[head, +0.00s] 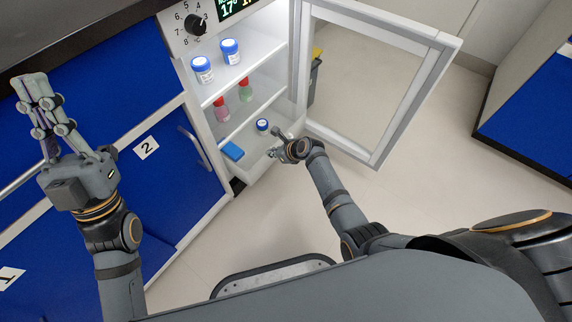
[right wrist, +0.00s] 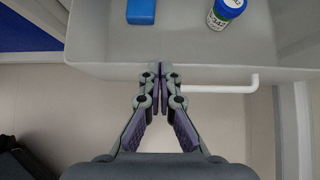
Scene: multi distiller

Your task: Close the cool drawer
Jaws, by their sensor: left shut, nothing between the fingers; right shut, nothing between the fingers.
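The cool drawer (right wrist: 110,50) is a pale grey open tray at the bottom of the cooler. In the right wrist view it holds a blue box (right wrist: 141,11) and a blue-capped jar (right wrist: 226,12). Its front wall carries a white bar handle (right wrist: 228,88). My right gripper (right wrist: 161,70) is shut and empty, with its tips at the front wall, left of most of the handle. Whether the tips touch it I cannot tell. In the head view my right gripper (head: 274,142) partly hides the drawer. My left gripper (head: 32,88) is shut and empty over the blue cabinets.
The cooler's glass door (head: 372,85) stands open to the right. Jars (head: 203,69) and small flasks (head: 246,89) stand on its shelves (head: 262,55). Blue cabinets (head: 180,165) line the left. The floor (head: 400,195) to the right is clear.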

